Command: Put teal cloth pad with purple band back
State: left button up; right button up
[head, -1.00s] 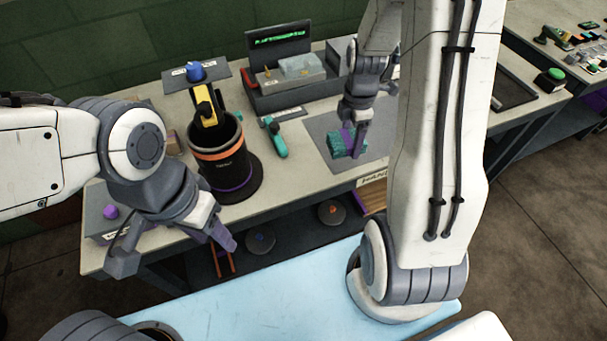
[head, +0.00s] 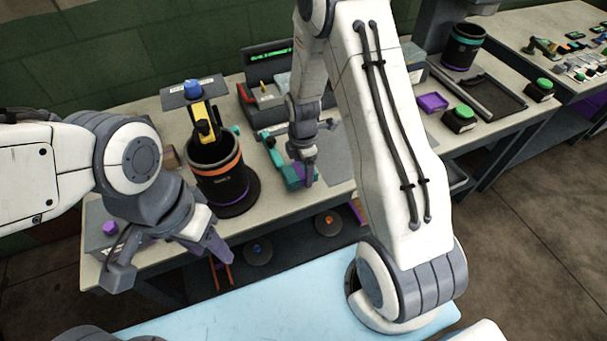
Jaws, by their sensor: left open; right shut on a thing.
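The teal cloth pad (head: 292,181) is in my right gripper (head: 304,170), which is shut on it over the workbench, left of the grey mat. The fingers and wrist hide much of the pad; its purple band cannot be told apart from the gripper here. A teal-handled tool (head: 271,154) lies just left of the pad and partly overlaps it in the picture. Whether the pad touches the bench is unclear. My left gripper (head: 168,262) is open and empty, in front of the bench's left front edge.
A black cup with an orange band (head: 216,172) stands on the bench left of the pad, with a yellow and black tool (head: 204,123) in it. A grey mat (head: 334,158) lies right of the pad. A purple tray (head: 432,103) and green button (head: 463,111) are farther right.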

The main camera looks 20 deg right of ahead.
aim_at(303, 177)
notch_tip(303, 177, down, 3)
jog(key=shift+p, duration=0.3)
jog(key=shift+f, duration=0.2)
jog(key=o, duration=1.3)
